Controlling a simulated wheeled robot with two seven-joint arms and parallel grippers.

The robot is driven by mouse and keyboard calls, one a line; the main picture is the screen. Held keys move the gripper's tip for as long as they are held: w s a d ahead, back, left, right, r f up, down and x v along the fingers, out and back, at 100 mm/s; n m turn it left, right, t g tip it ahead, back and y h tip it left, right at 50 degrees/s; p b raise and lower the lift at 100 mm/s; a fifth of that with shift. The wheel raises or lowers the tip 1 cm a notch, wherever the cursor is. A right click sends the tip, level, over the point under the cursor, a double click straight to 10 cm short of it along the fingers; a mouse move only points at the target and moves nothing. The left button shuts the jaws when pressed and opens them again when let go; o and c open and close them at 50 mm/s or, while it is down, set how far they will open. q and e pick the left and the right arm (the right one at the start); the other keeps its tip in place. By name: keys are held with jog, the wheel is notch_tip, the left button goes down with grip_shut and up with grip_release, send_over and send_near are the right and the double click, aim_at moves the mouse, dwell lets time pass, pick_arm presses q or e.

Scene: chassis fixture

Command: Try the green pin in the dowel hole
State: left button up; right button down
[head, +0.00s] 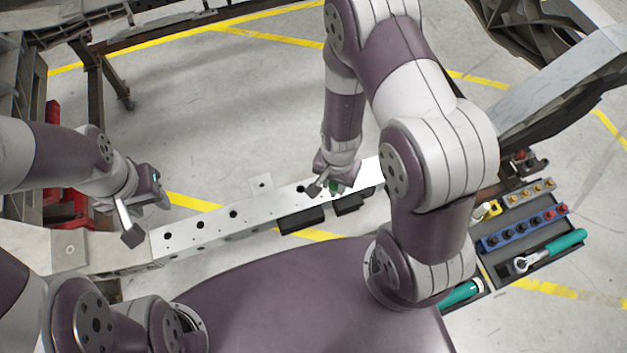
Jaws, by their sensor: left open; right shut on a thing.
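The green pin (334,187) is a small green piece at the fingers of my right gripper (327,188). That gripper is shut on it just above the pale beam (265,205), right of the middle. Most of the pin is hidden by the fingers, and I cannot tell its tilt. A dark round hole (301,188) in the beam's top lies just left of the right gripper. More dark holes run along the beam to the left; I cannot tell which is the dowel hole. My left gripper (147,220) is open and empty, near the beam's left end.
At the right, a tool tray (509,280) holds a blue rail (524,227) with several bolts, a grey rail (517,197) with yellowish pieces, and a ratchet (540,252) with a green handle. Black blocks (302,220) sit along the beam's near side. Dark frame parts stand behind.

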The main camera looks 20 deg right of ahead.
jog(key=shift+s+d+r, duration=0.75)
jog(key=shift+s, duration=0.05)
jog(key=shift+r, duration=0.1)
notch_tip(320, 180, up, 6)
jog(key=p, duration=0.6)
jog(key=shift+p, duration=0.3)
